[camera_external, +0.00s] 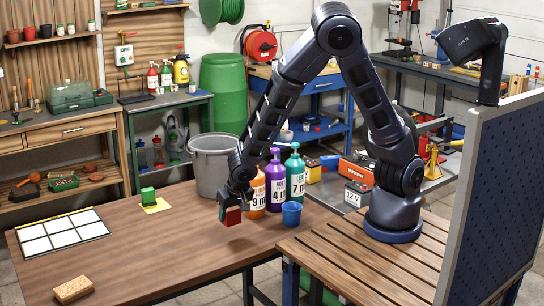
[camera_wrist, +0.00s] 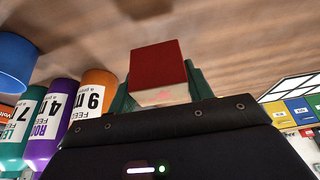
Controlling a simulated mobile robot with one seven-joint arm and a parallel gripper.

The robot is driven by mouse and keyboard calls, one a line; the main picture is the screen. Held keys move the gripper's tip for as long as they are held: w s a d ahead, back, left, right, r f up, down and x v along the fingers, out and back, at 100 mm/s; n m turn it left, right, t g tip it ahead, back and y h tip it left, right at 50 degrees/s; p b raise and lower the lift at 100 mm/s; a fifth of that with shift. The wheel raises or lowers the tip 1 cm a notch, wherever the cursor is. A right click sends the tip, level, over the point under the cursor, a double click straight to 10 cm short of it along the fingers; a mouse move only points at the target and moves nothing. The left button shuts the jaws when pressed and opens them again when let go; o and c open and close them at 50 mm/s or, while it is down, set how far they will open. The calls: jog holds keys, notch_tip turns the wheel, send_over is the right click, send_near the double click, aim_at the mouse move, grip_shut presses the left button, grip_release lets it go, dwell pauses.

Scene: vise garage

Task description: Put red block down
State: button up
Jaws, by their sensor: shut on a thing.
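The red block (camera_wrist: 158,68) is held in my gripper (camera_wrist: 160,92); its green fingers show on both sides of the block in the wrist view. In the external view the red block (camera_external: 232,216) hangs at the end of my arm, close to the table; I cannot tell if it touches the wood. My gripper (camera_external: 231,206) points down, left of the bottles. A green block (camera_external: 148,194) rests on a yellow square (camera_external: 156,205) on the table's left half. A white grid sheet (camera_external: 62,232) lies farther left.
Orange (camera_external: 257,192), purple (camera_external: 275,182) and teal (camera_external: 295,176) bottles stand right of my gripper, with a blue cup (camera_external: 291,213) in front. A grey bucket (camera_external: 212,165) stands behind. A sponge-like block (camera_external: 73,289) lies front left. The wooden table's (camera_external: 165,250) middle front is clear.

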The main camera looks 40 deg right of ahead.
jog(key=shift+f, duration=2.65)
jog(key=shift+f, duration=0.1)
jog(key=o, duration=1)
jog(key=shift+c, duration=0.2)
jog(key=v, duration=1.2)
